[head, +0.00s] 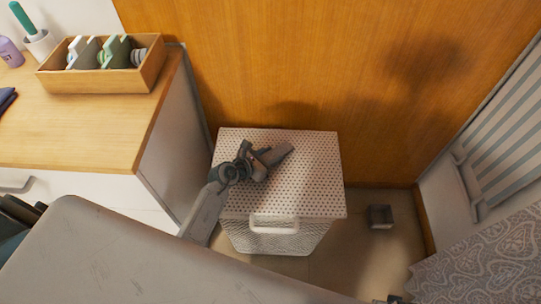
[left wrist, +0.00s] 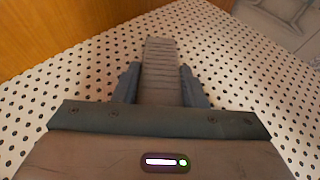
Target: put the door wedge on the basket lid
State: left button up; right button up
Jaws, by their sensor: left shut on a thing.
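The door wedge is a grey-brown ribbed block that shows between the fingers in the left wrist view (left wrist: 162,65); its end also shows in the head view (head: 279,153). My left gripper (head: 262,160) is shut on the wedge, with a finger on each side of it in the left wrist view. The basket lid (head: 310,190) is white with dark dots and lies flat on the basket (head: 275,240). The gripper and wedge are over the middle of the lid. I cannot tell whether the wedge touches it.
A wooden counter (head: 80,130) with a wooden organizer box (head: 105,82) stands at the left. A wooden wall (head: 330,70) is behind the basket. A small dark box (head: 380,216) sits on the floor to the right. The lid around the wedge is bare.

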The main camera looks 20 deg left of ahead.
pick_arm(q)
jog(key=shift+f, duration=0.1)
jog(key=o, duration=1)
pick_arm(e)
jog(key=shift+r, duration=0.2)
jog(key=shift+w, duration=0.1)
pick_arm(q)
jog(key=shift+a, duration=0.1)
jog(key=v, duration=1.1)
jog(key=shift+p, duration=0.3)
jog(key=shift+s+a+r, duration=0.2)
jog(key=shift+s+r, duration=0.05)
jog(key=shift+s, duration=0.15)
pick_arm(e)
jog(key=shift+s+f, duration=0.3)
jog(key=shift+f, duration=0.3)
jog(key=shift+s+f, duration=0.3)
jog(key=shift+f, duration=0.3)
